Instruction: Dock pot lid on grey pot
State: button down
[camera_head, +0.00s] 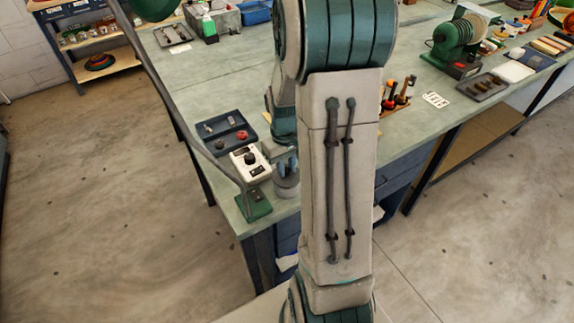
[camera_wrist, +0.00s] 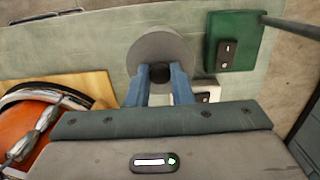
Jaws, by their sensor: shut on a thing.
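The pot lid (camera_wrist: 158,48) is a grey disc with a dark knob, seen from above in the wrist view. My gripper (camera_wrist: 160,74) has its two blue fingers closed on that knob. In the head view, my gripper (camera_head: 286,164) is partly hidden by my arm, at the bench's near left corner. Just below it is a grey round body, which I take for the grey pot (camera_head: 287,188). Whether the lid touches the pot or hangs just above it, I cannot tell. In the wrist view the lid hides whatever is beneath.
A green lamp base (camera_head: 254,207) with a switch stands close by, its pole rising leftward. A white control box (camera_head: 250,163) and a dark tray (camera_head: 222,131) lie beside it. An orange round thing (camera_wrist: 22,130) lies left in the wrist view. The bench behind has clear room.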

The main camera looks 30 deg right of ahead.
aim_at(286, 168)
jog(key=shift+f+b, duration=0.5)
jog(key=shift+f, duration=0.1)
jog(key=c, duration=1.6)
grip_release()
jog(key=shift+o, duration=0.2)
notch_tip(286, 168, up, 11)
jog(key=p, duration=0.8)
jog(key=shift+w, duration=0.25)
jog(key=s+a+r+t+b, duration=0.2)
jog(key=s+a+r+t, duration=0.2)
jog(key=s+a+r, duration=0.7)
jog(key=shift+s+a+r, duration=0.4)
jog(key=shift+s+r, duration=0.15)
jog(key=shift+s, duration=0.5)
